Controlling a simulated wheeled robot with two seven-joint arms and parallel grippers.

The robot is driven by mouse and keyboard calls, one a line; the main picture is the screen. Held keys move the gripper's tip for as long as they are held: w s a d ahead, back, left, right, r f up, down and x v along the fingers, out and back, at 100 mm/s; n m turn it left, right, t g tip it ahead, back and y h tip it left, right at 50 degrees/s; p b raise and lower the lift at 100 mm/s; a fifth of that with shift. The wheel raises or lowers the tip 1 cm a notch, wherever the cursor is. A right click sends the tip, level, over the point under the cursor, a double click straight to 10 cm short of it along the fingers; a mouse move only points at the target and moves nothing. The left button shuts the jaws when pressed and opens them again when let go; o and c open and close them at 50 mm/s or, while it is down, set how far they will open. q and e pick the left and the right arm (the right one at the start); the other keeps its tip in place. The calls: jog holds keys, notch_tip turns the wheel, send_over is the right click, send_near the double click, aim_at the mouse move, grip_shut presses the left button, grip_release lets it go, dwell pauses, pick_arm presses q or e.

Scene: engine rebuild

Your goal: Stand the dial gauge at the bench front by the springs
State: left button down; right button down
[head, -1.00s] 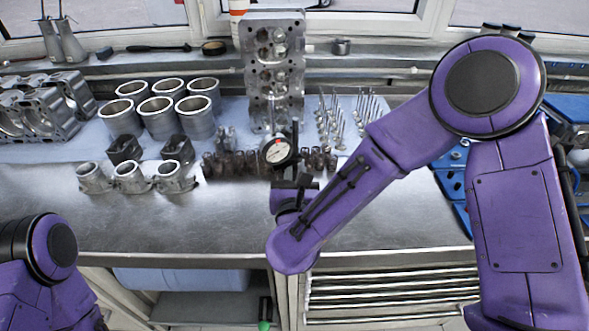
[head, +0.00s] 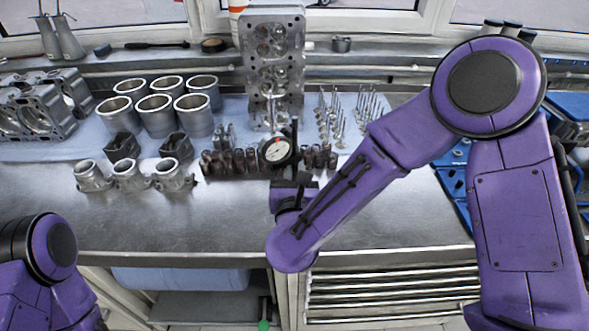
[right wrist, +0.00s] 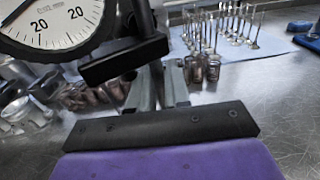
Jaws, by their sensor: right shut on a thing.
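The dial gauge, with a round white face and black rim (head: 276,150), is upright in front of the springs in the head view. Its face fills the upper left of the right wrist view (right wrist: 55,18). My right gripper (head: 292,188) is shut on the gauge's dark lower part. Whether the gauge touches the bench cannot be seen. The springs, small coppery cylinders (head: 230,162), stand in a row behind the gauge and to both sides; the gauge hides some. They also show in the right wrist view (right wrist: 95,95). My left gripper is out of view.
Intake-like metal pieces (head: 130,176) and grey cylinder liners (head: 153,115) stand left. A cylinder head (head: 272,65) rises behind the gauge. Upright valves (head: 350,115) stand right of it. The steel bench (head: 150,220) is bare along its front, left of my right forearm.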

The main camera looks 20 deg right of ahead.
jog(key=c, duration=1)
grip_release()
jog(key=shift+s+a+f, duration=0.15)
jog(key=shift+s, duration=0.15)
jog(key=b+v, duration=0.3)
jog(key=v, duration=0.7)
